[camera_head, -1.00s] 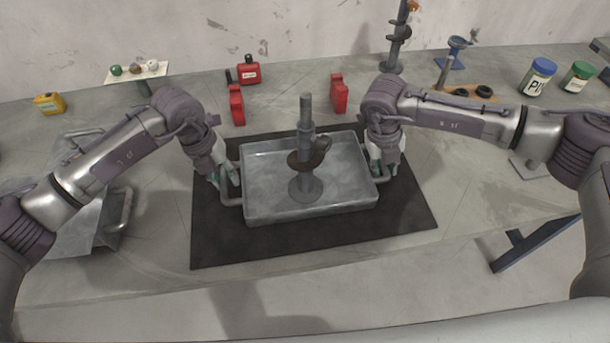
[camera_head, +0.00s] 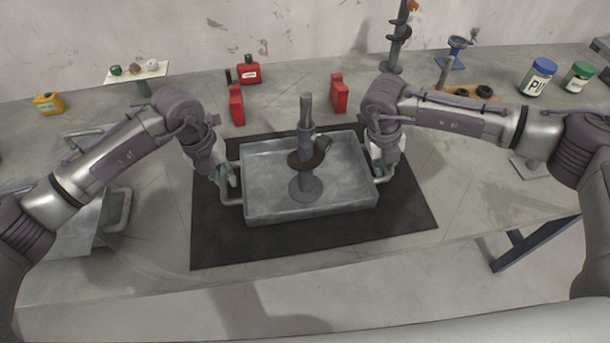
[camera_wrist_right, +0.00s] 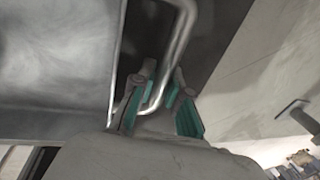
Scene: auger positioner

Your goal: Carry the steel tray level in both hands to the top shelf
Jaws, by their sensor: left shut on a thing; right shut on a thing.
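The steel tray (camera_head: 345,165) sits over a black mat in the middle of the table in the head view. An auger on a round base (camera_head: 305,185) stands upright in it. My left gripper (camera_head: 232,190) is shut on the handle at the tray's left end. My right gripper (camera_head: 379,168) is at the right-end handle. In the right wrist view, the right gripper's green-padded fingers (camera_wrist_right: 160,102) are around the bent handle bar (camera_wrist_right: 179,45), beside the tray wall (camera_wrist_right: 116,60). I cannot tell whether the tray touches the mat. The top shelf is not clearly in view.
The black mat (camera_head: 300,252) lies beneath the tray. Two red blocks (camera_head: 339,93) and a red canister (camera_head: 248,70) stand behind it. A second metal tray (camera_head: 75,225) is at left, partly behind my left arm. Jars (camera_head: 538,78) stand back right.

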